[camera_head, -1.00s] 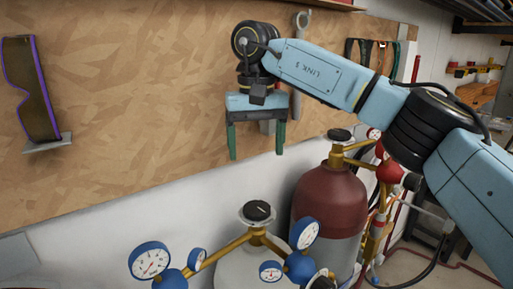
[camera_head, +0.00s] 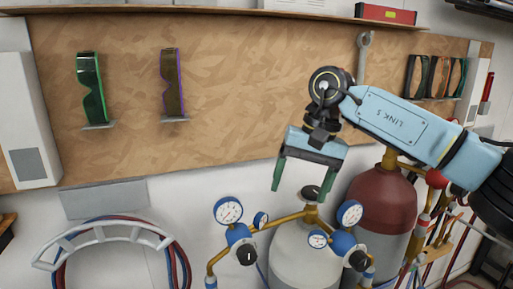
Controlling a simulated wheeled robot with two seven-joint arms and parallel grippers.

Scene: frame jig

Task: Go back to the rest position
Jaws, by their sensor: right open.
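My right gripper (camera_head: 306,183) hangs in front of the lower edge of the board, its two green-tipped fingers pointing down and spread apart. Nothing is between the fingers. It appears in front of and above the gas cylinder with the white-grey body (camera_head: 305,250); I cannot tell how far apart they are. My right arm comes in from the right. My left gripper is not in view.
Green glasses (camera_head: 91,88) and purple-edged glasses (camera_head: 173,82) sit on small holders on the board (camera_head: 230,120). A red-topped cylinder (camera_head: 385,200), gauges (camera_head: 229,211) and a hose rack (camera_head: 100,235) stand below. A wrench (camera_head: 363,52) hangs behind my arm.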

